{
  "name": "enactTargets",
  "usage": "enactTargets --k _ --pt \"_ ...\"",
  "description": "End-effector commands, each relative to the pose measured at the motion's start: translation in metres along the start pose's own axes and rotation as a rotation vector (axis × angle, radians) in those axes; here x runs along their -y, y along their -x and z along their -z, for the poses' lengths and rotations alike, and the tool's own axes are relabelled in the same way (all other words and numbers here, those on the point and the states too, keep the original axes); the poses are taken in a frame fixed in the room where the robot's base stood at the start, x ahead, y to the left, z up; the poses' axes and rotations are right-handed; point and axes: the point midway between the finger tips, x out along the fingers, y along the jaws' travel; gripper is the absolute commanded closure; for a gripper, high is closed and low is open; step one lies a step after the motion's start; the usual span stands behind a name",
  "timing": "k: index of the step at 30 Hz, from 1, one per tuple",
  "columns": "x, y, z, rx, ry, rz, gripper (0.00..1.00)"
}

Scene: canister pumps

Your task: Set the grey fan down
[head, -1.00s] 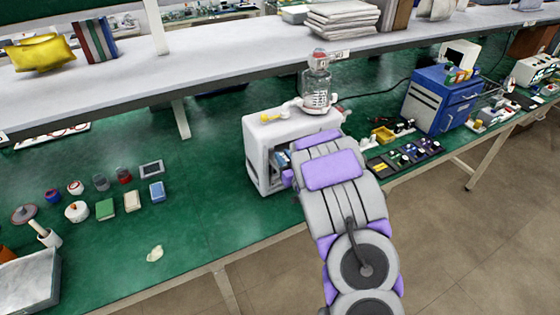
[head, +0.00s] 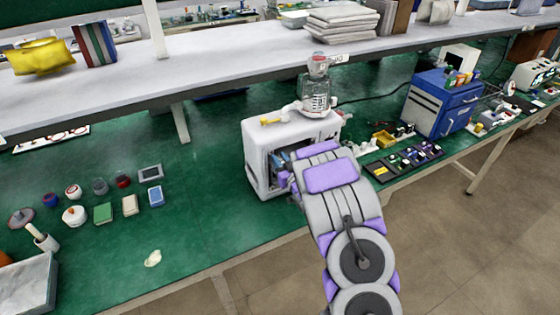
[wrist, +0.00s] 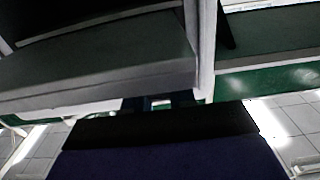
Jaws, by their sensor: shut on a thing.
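My gripper (wrist: 160,122) shows as a dark block across the bottom of the wrist view, and it is shut on the grey fan. The fan itself cannot be made out clearly in either view. In the head view my arm reaches to the open front of a white boxy housing (head: 262,150) on the green bench (head: 215,205). The arm hides the fingers and most of the opening. A bluish-grey part (head: 281,164) shows in the opening beside the arm. In the wrist view a grey slab (wrist: 100,72) and a pale upright edge (wrist: 205,50) are close by.
A clear bottle (head: 315,95) stands at the housing's top. A blue cabinet (head: 440,103) and dark trays (head: 405,162) stand to the right. Several small items, including a green block (head: 103,213), lie to the left. The bench between them and the housing is mostly clear. A shelf (head: 230,62) runs behind.

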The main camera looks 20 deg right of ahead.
Motion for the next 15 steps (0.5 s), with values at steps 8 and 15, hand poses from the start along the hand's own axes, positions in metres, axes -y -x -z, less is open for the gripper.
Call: enactTargets --k 8,15 --pt "-0.0001 0.0000 -0.0029 0.001 0.000 0.000 0.62" --pt "-0.0001 0.0000 -0.0029 0.001 0.000 0.000 0.50"
